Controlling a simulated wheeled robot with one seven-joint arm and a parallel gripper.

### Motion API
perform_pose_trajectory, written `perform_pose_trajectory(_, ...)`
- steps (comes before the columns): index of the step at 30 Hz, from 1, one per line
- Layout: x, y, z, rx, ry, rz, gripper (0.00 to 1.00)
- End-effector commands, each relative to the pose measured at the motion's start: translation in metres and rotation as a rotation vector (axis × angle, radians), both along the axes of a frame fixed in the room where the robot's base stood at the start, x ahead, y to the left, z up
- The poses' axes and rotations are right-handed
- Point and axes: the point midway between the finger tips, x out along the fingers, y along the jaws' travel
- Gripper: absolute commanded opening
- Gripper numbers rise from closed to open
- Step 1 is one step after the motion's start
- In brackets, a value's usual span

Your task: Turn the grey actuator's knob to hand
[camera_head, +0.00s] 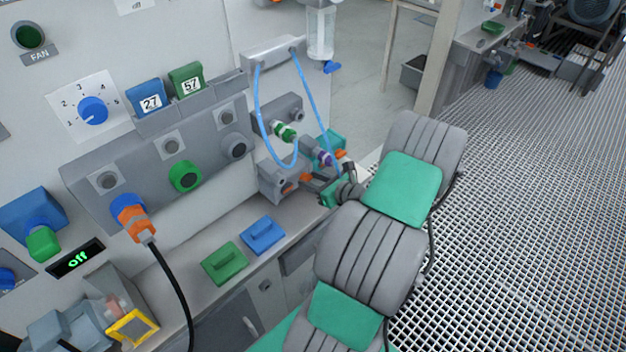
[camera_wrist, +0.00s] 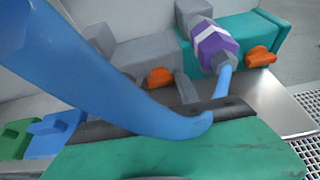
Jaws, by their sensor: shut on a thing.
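The grey actuator (camera_head: 276,184) is a grey box low on the wall at the bench's back edge, with an orange knob (camera_head: 305,177). In the wrist view the grey actuator (camera_wrist: 135,58) and its orange knob (camera_wrist: 160,77) show behind a blue hose. My gripper (camera_head: 308,182) reaches in from the right, its fingers at this knob, and looks shut on it. The knob's markings cannot be read.
A teal actuator (camera_wrist: 202,56) with its own orange knob (camera_wrist: 262,56) stands close on the right. The blue hose (camera_head: 268,125) loops down near my gripper and crosses the wrist view. Green (camera_head: 224,263) and blue (camera_head: 262,235) blocks lie on the bench to the left.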

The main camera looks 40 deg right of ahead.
Motion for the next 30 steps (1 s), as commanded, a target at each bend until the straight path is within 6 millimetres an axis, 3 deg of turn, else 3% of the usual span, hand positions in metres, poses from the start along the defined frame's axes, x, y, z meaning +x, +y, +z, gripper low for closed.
perform_pose_trajectory(14,0.0,0.002,0.0,-0.126,-0.003,-0.005,0.0)
perform_pose_trajectory(30,0.0,0.01,-0.008,-0.602,-0.017,-0.004,0.0)
